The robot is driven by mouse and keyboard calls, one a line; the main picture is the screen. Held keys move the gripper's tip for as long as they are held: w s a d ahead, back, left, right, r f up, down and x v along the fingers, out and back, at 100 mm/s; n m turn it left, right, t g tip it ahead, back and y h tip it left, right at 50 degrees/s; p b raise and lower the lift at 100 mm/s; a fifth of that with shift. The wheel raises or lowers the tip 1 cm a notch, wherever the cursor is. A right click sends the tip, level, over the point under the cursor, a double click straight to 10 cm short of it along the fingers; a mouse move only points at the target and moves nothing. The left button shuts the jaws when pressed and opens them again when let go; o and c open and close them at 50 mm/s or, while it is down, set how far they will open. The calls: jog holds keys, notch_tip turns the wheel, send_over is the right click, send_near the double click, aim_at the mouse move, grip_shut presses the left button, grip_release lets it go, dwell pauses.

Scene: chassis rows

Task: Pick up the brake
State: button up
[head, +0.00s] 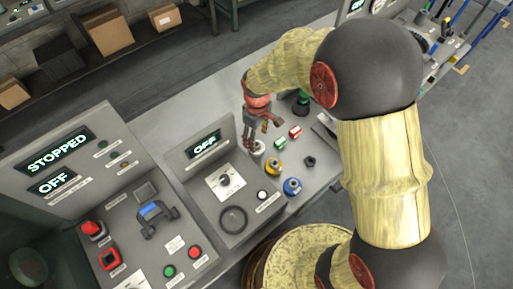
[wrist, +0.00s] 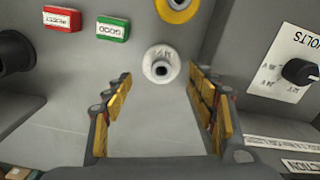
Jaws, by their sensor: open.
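No label that I can read says brake, so I cannot tell which thing it is. My gripper (head: 254,140) reaches down over the grey bench in the head view. In the wrist view my gripper (wrist: 164,105) is open, with its yellow-padded fingers apart and nothing held between them. A white round piece with a dark centre (wrist: 161,65) stands just beyond the fingertips, roughly midway between them. The same white piece (head: 258,149) is partly hidden by my gripper in the head view. Whether a fingertip touches it I cannot tell.
A yellow ringed piece (head: 274,166), a blue one (head: 292,187), a black knob (head: 309,161) and green (head: 280,143) and red (head: 295,132) blocks are close by. A raised "OFF" console (head: 197,166) stands left of my gripper. A green-topped black piece (head: 302,102) is behind.

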aim_at(257, 145)
notch_tip(257, 145, down, 6)
jog(key=shift+a+r+b, duration=0.1)
jog(key=shift+b, duration=0.9)
jog(key=shift+c, duration=1.3)
jog(key=c, duration=1.1)
jog(key=shift+r, duration=0.1)
jog(key=shift+c, duration=0.2)
